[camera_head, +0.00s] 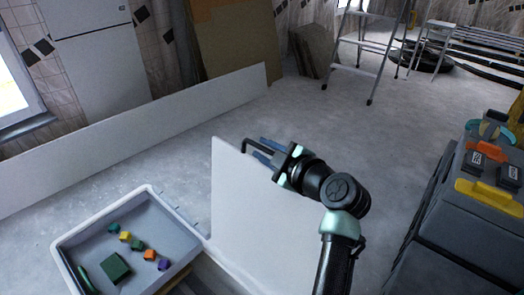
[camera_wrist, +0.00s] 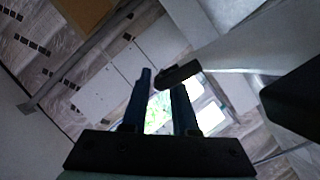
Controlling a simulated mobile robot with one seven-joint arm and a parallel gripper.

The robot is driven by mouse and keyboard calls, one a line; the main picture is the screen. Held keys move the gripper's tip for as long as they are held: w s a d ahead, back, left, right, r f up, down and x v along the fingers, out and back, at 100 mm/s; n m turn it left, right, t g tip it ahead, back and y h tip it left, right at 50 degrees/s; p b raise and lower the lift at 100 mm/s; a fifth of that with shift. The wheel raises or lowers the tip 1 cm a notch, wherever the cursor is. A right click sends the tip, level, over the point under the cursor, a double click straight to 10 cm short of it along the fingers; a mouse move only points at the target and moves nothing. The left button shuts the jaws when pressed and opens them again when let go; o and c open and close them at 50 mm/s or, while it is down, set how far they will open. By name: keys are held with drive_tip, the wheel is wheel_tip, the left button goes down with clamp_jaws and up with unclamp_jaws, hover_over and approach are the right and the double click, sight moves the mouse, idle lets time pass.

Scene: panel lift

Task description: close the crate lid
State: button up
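The grey crate (camera_head: 183,217) stands open at the lower left in the head view. Its white lid (camera_head: 252,215) stands up steeply along the crate's right side. A black handle (camera_head: 262,146) sticks out at the lid's top edge; it also shows in the wrist view (camera_wrist: 178,74), with the lid (camera_wrist: 235,55) to its right. My gripper (camera_head: 261,150) is beside the handle, its blue fingers apart. In the wrist view the handle's end lies near the fingertips; I cannot tell whether they touch it. The gap between the fingers looks empty lower down.
Several small coloured blocks and a larger green block (camera_head: 115,268) lie inside the crate. A long low white panel (camera_head: 130,140) stands behind it. A grey case (camera_head: 455,220) with tools on top stands at the right. Grey floor is free behind the lid; a stepladder (camera_head: 362,55) stands far back.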

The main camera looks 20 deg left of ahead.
drive_tip(key=shift+w+a+f, duration=0.2)
drive_tip(key=shift+w+a, duration=0.2)
drive_tip(key=shift+a, duration=0.1)
clamp_jaws()
idle(1.2)
